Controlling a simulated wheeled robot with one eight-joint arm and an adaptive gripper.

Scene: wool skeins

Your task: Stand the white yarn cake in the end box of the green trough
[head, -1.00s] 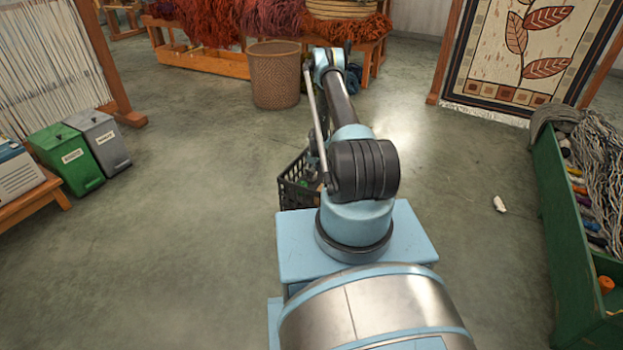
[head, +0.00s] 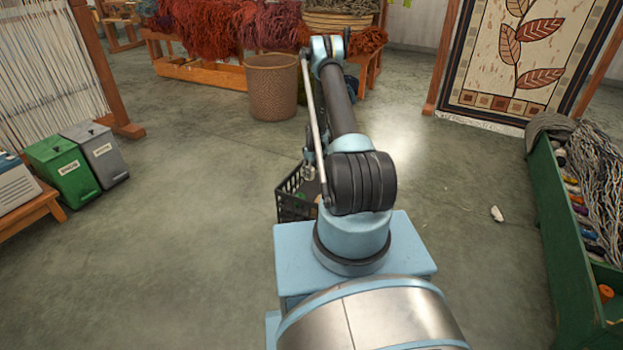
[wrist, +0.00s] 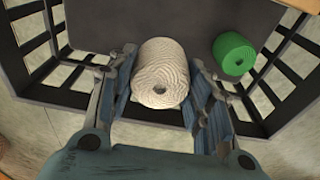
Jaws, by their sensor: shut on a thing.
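The white yarn cake (wrist: 160,74) lies between the fingers of my gripper (wrist: 163,80) in the wrist view, and the gripper is shut on it. They are inside or just over a black crate (wrist: 42,97), whose grey floor shows behind. In the head view the crate (head: 292,203) stands on the floor beside my base, partly hidden by my arm. The green trough (head: 557,235) is at the right. Its near end box (head: 600,275) has an orange cone (head: 605,293) at its edge; much of that box is outside the frame.
A green yarn cake (wrist: 234,54) is in the crate, right of the white one. A white scrap (head: 497,214) lies on the open floor near the trough. Grey skeins (head: 600,165) fill the trough's far part. A wicker basket (head: 271,88) stands beyond the crate.

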